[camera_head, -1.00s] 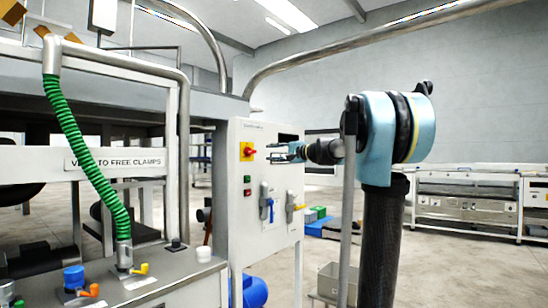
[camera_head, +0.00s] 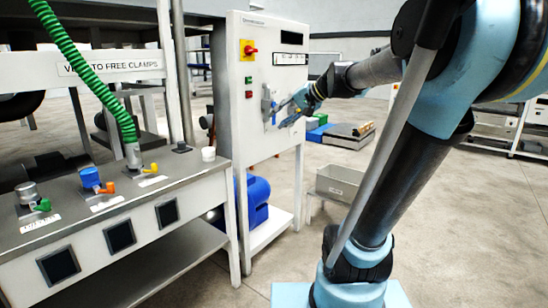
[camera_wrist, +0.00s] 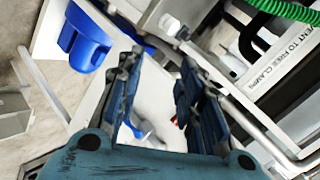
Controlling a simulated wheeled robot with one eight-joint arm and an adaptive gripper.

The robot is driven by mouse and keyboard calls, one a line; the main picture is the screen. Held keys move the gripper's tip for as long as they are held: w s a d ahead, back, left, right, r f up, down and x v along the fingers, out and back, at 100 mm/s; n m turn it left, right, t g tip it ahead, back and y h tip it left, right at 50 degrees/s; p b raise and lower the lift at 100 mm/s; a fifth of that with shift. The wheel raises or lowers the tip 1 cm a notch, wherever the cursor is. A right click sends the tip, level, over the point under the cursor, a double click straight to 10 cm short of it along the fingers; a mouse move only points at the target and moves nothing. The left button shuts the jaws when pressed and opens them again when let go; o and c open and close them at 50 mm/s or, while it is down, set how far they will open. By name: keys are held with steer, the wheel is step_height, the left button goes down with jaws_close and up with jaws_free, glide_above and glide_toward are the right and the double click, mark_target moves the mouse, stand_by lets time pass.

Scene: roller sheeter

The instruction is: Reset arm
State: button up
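My gripper (camera_head: 280,112) is in front of the white control cabinet (camera_head: 262,150), at the height of its levers. In the wrist view its two dark blue fingers (camera_wrist: 160,75) stand apart, with the white panel showing between them. A blue lever handle (camera_wrist: 136,130) shows low between the fingers, and I see nothing clamped. In the head view the grey lever mount (camera_head: 266,100) is just left of the gripper. I cannot tell whether a finger touches a lever.
The cabinet carries a red and yellow switch (camera_head: 249,50). A bench with colored valves (camera_head: 92,178) and a green hose (camera_head: 88,70) stands at left. A blue motor (camera_head: 256,200) sits below the cabinet.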

steer(key=s+d+f+n+g+h, duration=0.1)
steer(key=s+d+f+h, duration=0.2)
steer(key=s+d+f, duration=0.2)
steer(key=s+d+f+g+h, duration=0.1)
steer(key=s+d+f+h, duration=0.2)
steer(key=s+d+f, duration=0.3)
steer(key=s+d+f+n+g+h, duration=0.1)
steer(key=s+d+f+h, duration=0.2)
steer(key=s+f, duration=1)
step_height(320, 180, down, 5)
steer(key=shift+d+r+n+g, duration=0.15)
steer(key=shift+d+n+g, duration=0.15)
steer(key=shift+d, duration=0.9)
steer(key=shift+s, duration=0.1)
